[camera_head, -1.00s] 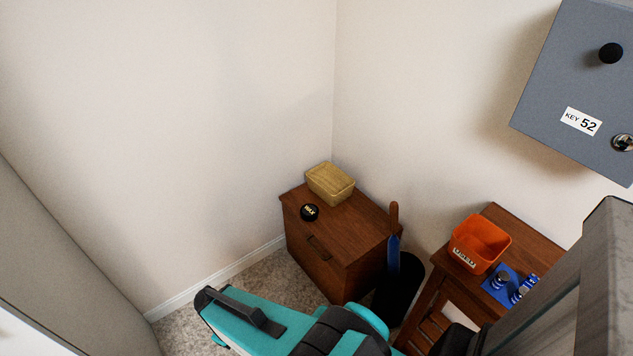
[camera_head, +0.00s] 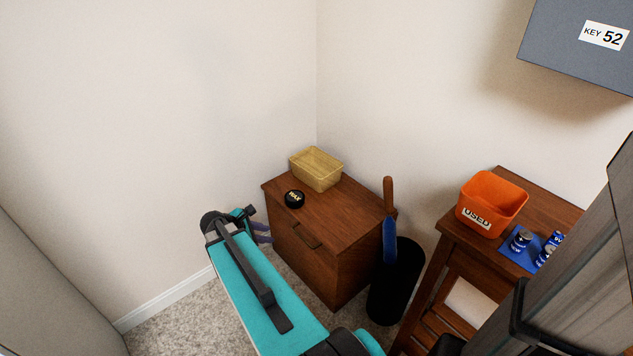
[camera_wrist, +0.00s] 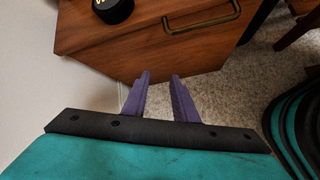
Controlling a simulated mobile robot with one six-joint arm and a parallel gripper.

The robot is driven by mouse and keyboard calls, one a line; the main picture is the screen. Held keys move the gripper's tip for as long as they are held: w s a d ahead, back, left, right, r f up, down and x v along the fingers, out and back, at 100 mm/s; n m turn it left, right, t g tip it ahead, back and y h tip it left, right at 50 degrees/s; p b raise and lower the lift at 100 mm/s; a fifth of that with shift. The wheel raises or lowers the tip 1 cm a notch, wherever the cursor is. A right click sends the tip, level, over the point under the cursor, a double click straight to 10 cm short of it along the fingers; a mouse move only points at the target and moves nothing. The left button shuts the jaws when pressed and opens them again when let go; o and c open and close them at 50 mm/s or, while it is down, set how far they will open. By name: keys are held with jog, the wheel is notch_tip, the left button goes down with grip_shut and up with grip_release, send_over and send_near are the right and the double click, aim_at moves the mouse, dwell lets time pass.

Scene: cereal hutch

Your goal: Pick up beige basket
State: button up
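The beige basket (camera_head: 316,169) sits upright on top of a small brown wooden cabinet (camera_head: 329,246), toward its back near the wall corner. My gripper (camera_head: 262,232) is in front of the cabinet's left side, lower than the top and apart from the basket. In the wrist view my gripper (camera_wrist: 159,76) shows two purple fingers with a gap between them and nothing held. The fingertips point toward the cabinet front (camera_wrist: 150,45). The basket is out of the wrist view.
A round black tin (camera_head: 294,199) lies in front of the basket and shows in the wrist view (camera_wrist: 113,10). A black bin (camera_head: 396,283) with a wooden-handled tool stands right of the cabinet. A side table holds an orange bin (camera_head: 491,204) and blue cans (camera_head: 521,240).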

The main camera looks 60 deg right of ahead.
jog(key=d+r+h+b, duration=0.1)
jog(key=d, duration=0.2)
jog(key=d+r+n+b, duration=0.1)
jog(key=d+r+b, duration=0.1)
jog(key=d, duration=0.2)
jog(key=s+d+r+n+h+b, duration=0.1)
jog(key=d+b, duration=0.1)
jog(key=d, duration=0.2)
jog(key=shift+s+d+r+h, duration=0.1)
jog(key=shift+d+r+h, duration=0.1)
jog(key=shift+d+h, duration=0.1)
jog(key=s+d+r+n+g+h+b, duration=0.1)
jog(key=s+d+r+n+h+b, duration=0.1)
jog(key=s+d+r+b, duration=0.2)
jog(key=d+r+b, duration=0.1)
jog(key=d+r, duration=0.2)
jog(key=d, duration=0.2)
jog(key=shift+d+r+n+h, duration=0.15)
jog(key=shift+r+n+h, duration=0.05)
jog(key=shift+n+h, duration=0.1)
jog(key=b+x, duration=0.2)
jog(key=x, duration=0.5)
jog(key=shift+s+d+f, duration=0.15)
jog(key=shift+d+f, duration=0.05)
jog(key=shift+d, duration=0.1)
jog(key=shift+s+d+f, duration=0.1)
jog(key=shift+s+d, duration=0.05)
jog(key=shift+d, duration=0.3)
jog(key=shift+f+b, duration=0.1)
jog(key=shift+b, duration=0.25)
